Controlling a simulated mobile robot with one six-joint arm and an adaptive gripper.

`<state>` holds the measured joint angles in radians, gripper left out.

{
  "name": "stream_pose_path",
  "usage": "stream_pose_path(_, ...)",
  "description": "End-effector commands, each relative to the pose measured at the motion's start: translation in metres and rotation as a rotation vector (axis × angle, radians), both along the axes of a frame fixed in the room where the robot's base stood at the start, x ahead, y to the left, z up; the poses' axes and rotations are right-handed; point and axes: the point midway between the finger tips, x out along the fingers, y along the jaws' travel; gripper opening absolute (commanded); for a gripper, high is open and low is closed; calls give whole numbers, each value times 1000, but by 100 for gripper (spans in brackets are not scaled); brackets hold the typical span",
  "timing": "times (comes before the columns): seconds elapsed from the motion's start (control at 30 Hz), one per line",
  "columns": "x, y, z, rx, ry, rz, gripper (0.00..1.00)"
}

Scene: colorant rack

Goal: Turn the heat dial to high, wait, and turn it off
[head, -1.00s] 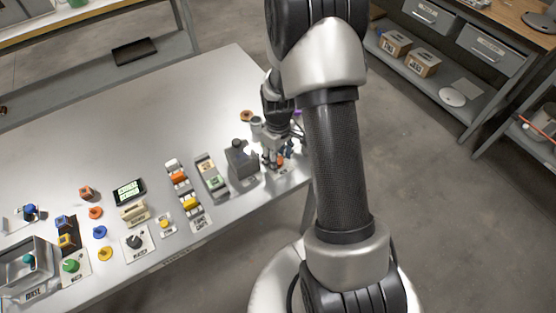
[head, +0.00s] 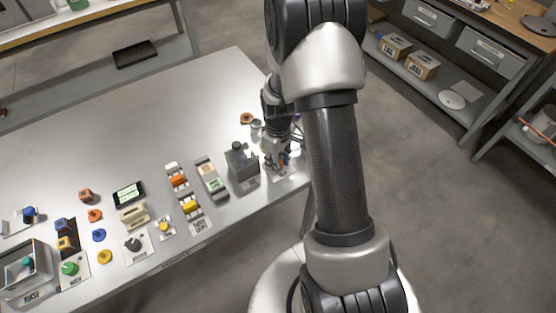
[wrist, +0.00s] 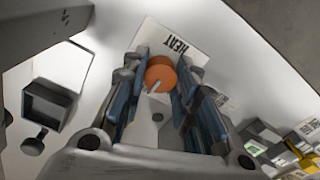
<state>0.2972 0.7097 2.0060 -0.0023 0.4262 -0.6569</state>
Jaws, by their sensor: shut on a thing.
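The heat dial (wrist: 161,75) is an orange round knob with a pale pointer mark, on a white plate (wrist: 196,50) lettered HEAT. In the wrist view my gripper (wrist: 162,82) has its two blue-lined fingers on either side of the knob, shut on it. In the head view my gripper (head: 277,165) is low at the right end of the table, beside the grey box. The dial is mostly hidden there by my gripper and arm. The dial's scale marks are too small or hidden to read.
A grey box with a round knob (head: 241,163) stands just left of my gripper. The table's back half (head: 150,130) is mostly clear.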

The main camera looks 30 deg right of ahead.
Motion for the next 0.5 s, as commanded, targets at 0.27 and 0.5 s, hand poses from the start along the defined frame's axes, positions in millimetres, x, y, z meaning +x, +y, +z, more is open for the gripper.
stream_pose_path(0.27, 0, 0, 0, 0, -1, -16, 3)
stream_pose_path(0.5, 0, 0, 0, 1, 0, -118, 3)
